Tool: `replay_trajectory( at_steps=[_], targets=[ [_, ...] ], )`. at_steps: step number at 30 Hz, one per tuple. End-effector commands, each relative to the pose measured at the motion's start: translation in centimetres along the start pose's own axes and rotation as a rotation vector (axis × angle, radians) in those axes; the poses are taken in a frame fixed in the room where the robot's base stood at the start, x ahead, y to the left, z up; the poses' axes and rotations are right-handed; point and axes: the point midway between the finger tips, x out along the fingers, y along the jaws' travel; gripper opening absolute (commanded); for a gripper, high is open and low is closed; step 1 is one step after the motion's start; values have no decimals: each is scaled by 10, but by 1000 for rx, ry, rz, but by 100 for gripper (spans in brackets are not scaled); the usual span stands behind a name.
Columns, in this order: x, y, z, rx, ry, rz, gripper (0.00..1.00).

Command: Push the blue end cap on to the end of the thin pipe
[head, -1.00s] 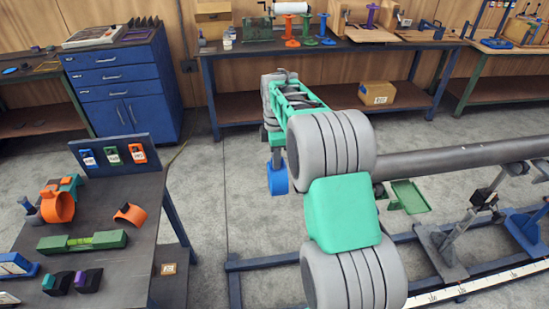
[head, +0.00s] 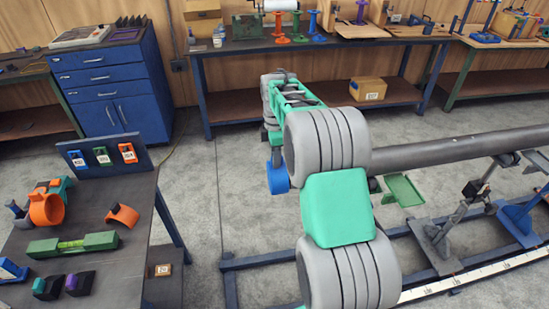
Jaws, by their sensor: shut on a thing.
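The blue end cap (head: 278,178) hangs below the far end of my arm, left of the thick grey arm links. My gripper (head: 274,156) shows as a small dark part just above it and is shut on the cap. The fingertips are too small to see clearly. A long dark grey pipe (head: 460,146) runs from the right edge towards my arm. Its left end is hidden behind my arm links, so I cannot tell the gap between cap and pipe end.
Stands (head: 437,238) and a blue floor frame (head: 255,259) lie under the pipe. A green tray (head: 402,190) is behind. The left table (head: 95,268) holds orange clamps and a green level (head: 73,244). A workbench (head: 330,50) and blue cabinet (head: 105,80) stand at the back.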

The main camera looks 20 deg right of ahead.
Motion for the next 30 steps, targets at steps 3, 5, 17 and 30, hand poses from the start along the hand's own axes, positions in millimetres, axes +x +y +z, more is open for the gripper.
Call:
replay_trajectory(
  at_steps=[3, 5, 17, 30],
  targets=[
    [0, 0, 0, 0, 0, 0, 0],
    [0, 0, 0, 0, 0, 0, 0],
    [0, 0, 8, -1, 0, 0, 0],
    [0, 0, 19, 1, 0, 0, 0]
  ],
)
